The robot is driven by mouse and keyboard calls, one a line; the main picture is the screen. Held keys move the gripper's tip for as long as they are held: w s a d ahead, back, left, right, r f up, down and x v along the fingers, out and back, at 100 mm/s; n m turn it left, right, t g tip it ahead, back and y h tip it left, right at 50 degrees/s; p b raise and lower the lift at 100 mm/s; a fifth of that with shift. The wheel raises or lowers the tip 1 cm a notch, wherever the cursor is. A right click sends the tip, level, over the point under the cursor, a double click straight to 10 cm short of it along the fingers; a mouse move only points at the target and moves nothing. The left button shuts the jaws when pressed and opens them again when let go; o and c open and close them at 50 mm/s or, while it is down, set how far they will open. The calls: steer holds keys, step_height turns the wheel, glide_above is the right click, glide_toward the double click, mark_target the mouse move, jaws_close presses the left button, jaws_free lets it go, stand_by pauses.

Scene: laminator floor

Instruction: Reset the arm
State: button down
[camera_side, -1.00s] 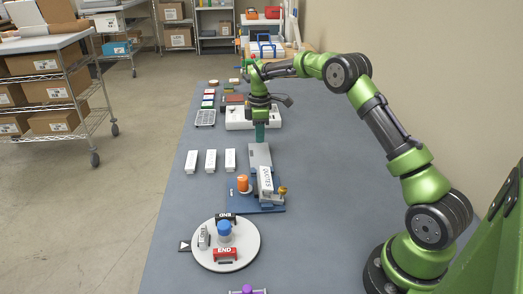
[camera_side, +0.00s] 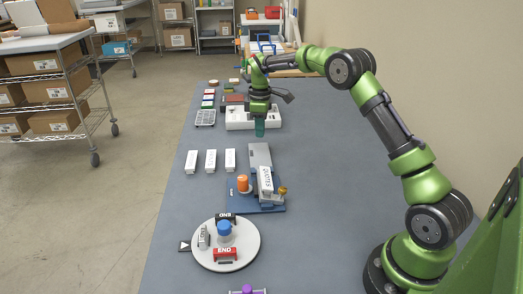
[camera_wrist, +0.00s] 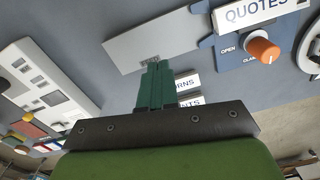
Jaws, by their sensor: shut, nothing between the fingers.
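My gripper (camera_side: 260,128) hangs pointing down above the blue-grey table, just behind the grey plate (camera_side: 259,155) and in front of the white tray-like unit (camera_side: 240,123). In the wrist view my gripper (camera_wrist: 155,66) has its green fingers together and empty. Their tips overlap the grey plate (camera_wrist: 150,42) in that picture; the side view shows them raised above the table.
A blue fixture (camera_side: 262,206) holds a white "QUOTES" block (camera_side: 265,180) beside an orange knob (camera_side: 243,183). Three white blocks (camera_side: 210,160) stand left of the plate. A round turntable (camera_side: 244,255) with labelled blocks is nearer.

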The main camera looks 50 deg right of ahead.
steer(key=s+a+r+m+t+y, duration=0.15)
steer(key=s+a+r+m, duration=0.35)
steer(key=s, duration=0.5)
steer(key=s+a+r+m+t, duration=0.2)
steer(key=s+a+r+t, duration=0.15)
steer(key=s+a, duration=0.5)
steer(key=s+a+r+m+t+y, duration=0.15)
steer(key=s+a+r+m, duration=0.35)
steer(key=s, duration=0.6)
steer(key=w+d+f+n+g+h, duration=0.2)
steer(key=w+d+f+n+g, duration=0.2)
steer(key=w+f+n+g, duration=0.45)
steer(key=w+f+n+y, duration=0.15)
steer(key=w+n, duration=0.55)
steer(key=n, duration=1.4)
steer(key=s+f+n, duration=0.1)
steer(key=f, duration=0.1)
steer(key=a+f, duration=0.1)
steer(key=f, duration=0.2)
steer(key=s+a+f+n, duration=0.1)
steer(key=f, duration=0.2)
steer(key=shift+s+a+f+n+g, duration=0.2)
steer(key=shift+s+n+g, duration=0.15)
steer(key=shift+g, duration=0.05)
steer(key=shift+w+d+f, duration=0.2)
steer(key=shift+w+d, duration=0.3)
steer(key=shift+w+d+f, duration=0.15)
steer(key=shift+w+d, duration=0.3)
steer(key=shift+w, duration=0.05)
steer(key=shift+w+d, duration=0.4)
